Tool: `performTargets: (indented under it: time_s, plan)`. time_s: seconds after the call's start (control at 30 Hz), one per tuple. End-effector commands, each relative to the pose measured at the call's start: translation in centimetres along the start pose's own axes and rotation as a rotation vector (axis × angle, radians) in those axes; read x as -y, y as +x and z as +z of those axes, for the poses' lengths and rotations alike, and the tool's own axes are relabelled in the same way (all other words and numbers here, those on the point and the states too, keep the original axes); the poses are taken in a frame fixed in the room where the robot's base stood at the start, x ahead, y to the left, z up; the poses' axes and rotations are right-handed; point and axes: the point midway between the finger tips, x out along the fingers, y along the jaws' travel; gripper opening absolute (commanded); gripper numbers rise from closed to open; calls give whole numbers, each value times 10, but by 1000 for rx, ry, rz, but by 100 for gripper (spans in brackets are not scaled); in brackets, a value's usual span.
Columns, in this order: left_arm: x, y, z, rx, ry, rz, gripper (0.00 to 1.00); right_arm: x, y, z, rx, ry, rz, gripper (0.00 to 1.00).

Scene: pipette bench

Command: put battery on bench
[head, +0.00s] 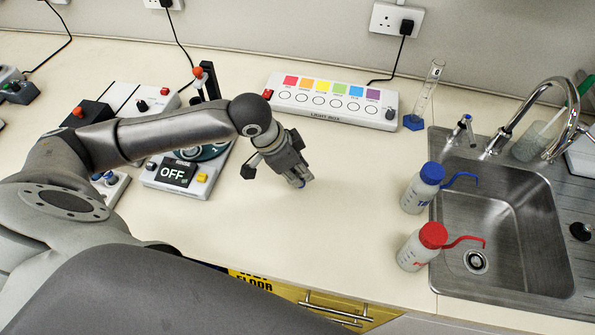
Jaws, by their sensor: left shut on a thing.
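My left gripper (298,181) reaches in from the left and points down over the pale bench (345,225), just right of the OFF device. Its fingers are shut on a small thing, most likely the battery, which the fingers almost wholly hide. I cannot tell whether the held thing touches the bench top. No other battery can be made out. My right gripper is not in view.
A device with an OFF display (172,173) is left of my gripper. A light box (330,101) stands behind it. Two wash bottles, blue-capped (416,200) and red-capped (415,256), stand by the sink (500,215). The bench's middle is clear.

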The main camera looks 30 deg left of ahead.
Motion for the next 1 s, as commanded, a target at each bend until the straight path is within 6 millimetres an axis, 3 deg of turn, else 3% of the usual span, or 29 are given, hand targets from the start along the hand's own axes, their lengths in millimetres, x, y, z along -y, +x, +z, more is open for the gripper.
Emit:
performTargets:
  time_s: [0.17,0.5,0.53,0.67,1.0]
  plan:
    - [0,14,6,0,1,-1,0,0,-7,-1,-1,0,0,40]
    - [0,18,8,0,0,-1,0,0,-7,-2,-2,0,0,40]
    - [0,18,8,0,0,-1,25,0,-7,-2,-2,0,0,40]
    - [0,18,8,0,1,-1,41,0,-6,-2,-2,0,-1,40]
    - [0,16,7,-1,1,-2,44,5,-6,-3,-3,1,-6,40]
